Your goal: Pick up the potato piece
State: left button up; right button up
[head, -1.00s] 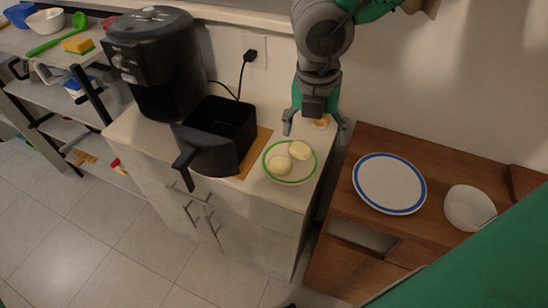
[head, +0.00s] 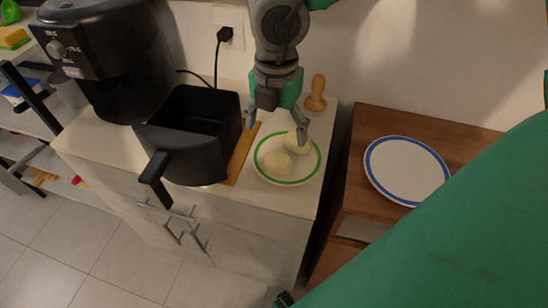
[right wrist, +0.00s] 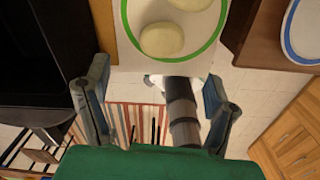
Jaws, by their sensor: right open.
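Two pale potato pieces lie on a white plate with a green rim (head: 262,171) on the counter. One potato piece (head: 278,162) is nearer the front. The other potato piece (head: 297,142) is behind it to the right, partly covered by a finger of my right gripper (head: 277,124). That gripper is open and empty, above the back of the plate. In the right wrist view the front potato piece (right wrist: 161,39) lies beyond the open fingers (right wrist: 155,95), and the other (right wrist: 190,4) is cut by the top edge. My left gripper is not in view.
A black air-fryer drawer (head: 196,135) stands just left of the plate, partly over a wooden board (head: 243,152). The black air fryer (head: 105,60) is behind it. A wooden pestle-like object (head: 316,95) stands behind the plate. A blue-rimmed plate (head: 405,170) is on the right cabinet.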

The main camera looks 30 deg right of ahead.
aim_at(277, 159)
jog(key=f, duration=0.4)
jog(key=shift+w+d+f+b, duration=0.1)
jog(key=shift+d+f+b, duration=0.1)
jog(key=shift+f+b, duration=0.2)
notch_tip(277, 159, down, 4)
jog(key=shift+f+b, duration=0.1)
jog(key=shift+b, duration=0.3)
jog(key=shift+a+f, duration=0.1)
jog(key=shift+f, duration=0.35)
jog(key=c, duration=1.3)
